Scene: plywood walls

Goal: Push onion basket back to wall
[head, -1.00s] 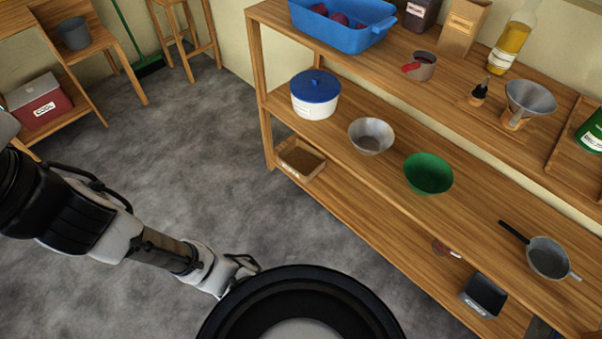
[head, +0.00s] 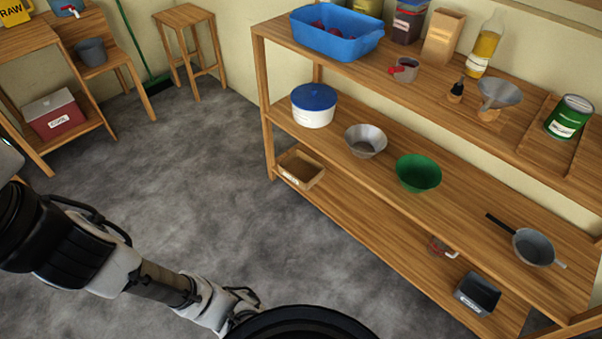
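The blue basket (head: 338,43) sits upright on the left end of the top shelf (head: 420,85). Dark red round onions show inside it. Its front side is close to the shelf's front edge, and its back side is near other containers; its gap to the wall is not clear. My gripper (head: 243,302) is low in the picture, over the grey floor and well away from the basket, touching nothing that I can see. It is small and partly cut off by my black round body part, so its fingers cannot be made out.
Behind and right of the basket stand a dark jar (head: 408,22), a paper bag (head: 443,38) and an oil bottle (head: 485,45). A red-handled cup (head: 404,70) is to its right. The floor (head: 200,150) before the shelving is clear.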

